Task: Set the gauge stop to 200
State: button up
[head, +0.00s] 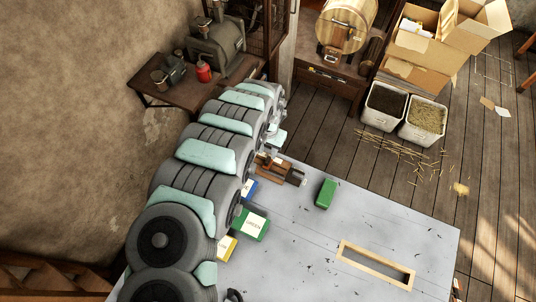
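I cannot make out a gauge stop, a scale or the number 200 in the head view. A small brown wooden device with a dark cylindrical end (280,170) lies at the far edge of the pale worktable (300,250), partly hidden by my arm. I cannot tell whether it belongs to the press. My large grey arm with pale teal pads runs along the left side of the table and covers much of it. My gripper's fingers do not show.
A green block (326,193) stands on the table. A green labelled box (250,225), a yellow box (227,247) and a blue box (249,189) sit beside my arm. A wooden frame (345,257) lies at the front right. Bins (423,137) stand on the floor behind. The table's middle is clear.

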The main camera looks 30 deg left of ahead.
aim_at(268, 159)
jog(key=shift+r, duration=2.4)
